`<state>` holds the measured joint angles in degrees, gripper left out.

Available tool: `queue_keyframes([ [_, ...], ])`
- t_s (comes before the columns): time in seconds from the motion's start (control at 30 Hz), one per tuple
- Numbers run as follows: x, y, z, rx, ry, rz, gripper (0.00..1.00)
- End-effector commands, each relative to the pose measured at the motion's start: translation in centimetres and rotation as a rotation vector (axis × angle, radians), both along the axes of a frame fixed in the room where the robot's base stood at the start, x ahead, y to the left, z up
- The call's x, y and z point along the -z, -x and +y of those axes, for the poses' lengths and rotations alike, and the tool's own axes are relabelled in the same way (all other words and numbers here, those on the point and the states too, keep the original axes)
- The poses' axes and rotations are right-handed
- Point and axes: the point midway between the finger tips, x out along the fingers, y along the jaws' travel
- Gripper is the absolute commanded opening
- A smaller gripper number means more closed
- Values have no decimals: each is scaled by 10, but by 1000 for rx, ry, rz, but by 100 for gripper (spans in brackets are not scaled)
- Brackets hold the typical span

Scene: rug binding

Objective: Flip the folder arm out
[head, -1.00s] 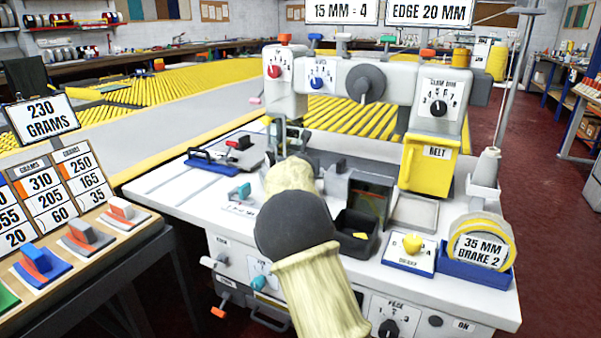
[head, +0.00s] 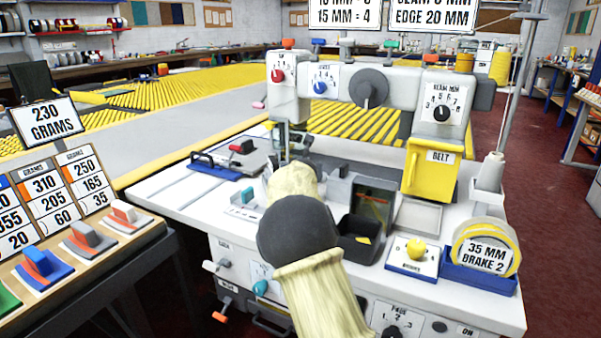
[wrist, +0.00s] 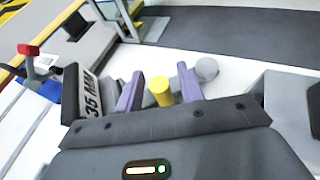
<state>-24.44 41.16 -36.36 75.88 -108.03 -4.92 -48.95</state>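In the wrist view, my gripper (wrist: 160,70) has two purple fingers held apart. A yellow upright peg (wrist: 162,92) stands between them, nearer the right finger, with a gap visible on the left. A grey round knob (wrist: 207,68) is just beyond the right finger. A grey block labelled 35 MM (wrist: 86,95) is left of the fingers. I cannot tell for sure which of these parts belongs to the folder arm. In the head view, my own arm hides the gripper and the peg, in front of the sewing machine (head: 300,90).
A black bin (head: 358,250), a yellow knob on a plate (head: 416,249) and a 35 MM tape roll (head: 487,250) stand right of my arm. A red-handled clamp (head: 240,147) is at the back left.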

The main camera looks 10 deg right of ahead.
Motion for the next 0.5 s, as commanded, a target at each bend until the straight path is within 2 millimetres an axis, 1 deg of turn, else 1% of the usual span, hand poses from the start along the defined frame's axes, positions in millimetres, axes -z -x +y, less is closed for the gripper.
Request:
queue_keyframes([
  [0.17, -7, 15, 2, 1, -4, -2, 38],
  [0.5, -27, 62, 11, -3, -4, -1, 38],
])
